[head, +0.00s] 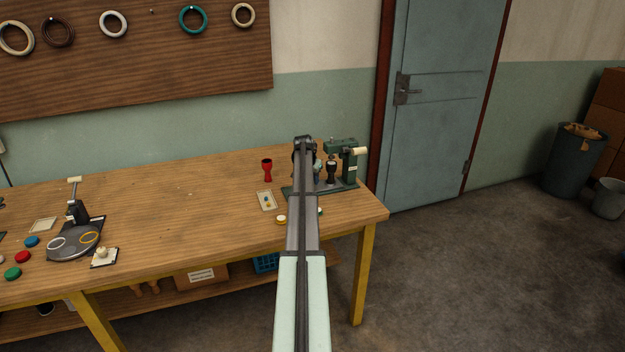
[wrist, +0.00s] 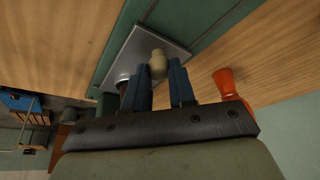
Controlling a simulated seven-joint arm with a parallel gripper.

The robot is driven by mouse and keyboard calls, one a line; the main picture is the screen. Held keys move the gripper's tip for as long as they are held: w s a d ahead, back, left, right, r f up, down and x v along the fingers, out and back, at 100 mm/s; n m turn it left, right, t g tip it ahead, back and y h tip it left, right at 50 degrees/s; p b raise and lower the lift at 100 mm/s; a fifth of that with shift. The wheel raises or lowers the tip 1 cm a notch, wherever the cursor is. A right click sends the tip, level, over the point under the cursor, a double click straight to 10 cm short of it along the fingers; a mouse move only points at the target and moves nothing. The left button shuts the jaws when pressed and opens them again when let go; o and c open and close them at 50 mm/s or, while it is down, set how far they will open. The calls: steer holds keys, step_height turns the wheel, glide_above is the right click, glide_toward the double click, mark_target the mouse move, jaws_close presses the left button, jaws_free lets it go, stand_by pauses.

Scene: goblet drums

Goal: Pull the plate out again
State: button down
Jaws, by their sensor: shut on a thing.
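The grey metal plate (wrist: 128,62) lies on the green base of the bench press (head: 343,150) at the right end of the table. A cream knob (wrist: 158,64) stands at the plate's edge in the wrist view. My gripper (wrist: 160,72) has its blue fingers on either side of this knob and is shut on it. A dark goblet drum body (head: 331,170) stands upright below the press head. In the head view my arm hides most of my gripper and the knob.
A red goblet body (head: 267,169) stands left of the press; it also shows close to my gripper in the wrist view (wrist: 229,84). A small tray (head: 266,200) and a cream disc (head: 280,219) lie nearby. Another device (head: 75,240) stands at left. The middle table is clear.

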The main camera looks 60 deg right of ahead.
steer(key=w+a, duration=0.7)
steer(key=c, duration=1.2)
jaws_free()
steer(key=shift+w+a, duration=0.1)
steer(key=shift+o, duration=1.3)
steer(key=shift+r, duration=0.1)
steer(key=v, duration=1.3)
steer(key=shift+a+r, duration=0.15)
steer(key=shift+r, duration=0.1)
steer(key=shift+r, duration=0.1)
steer(key=shift+r, duration=2.9)
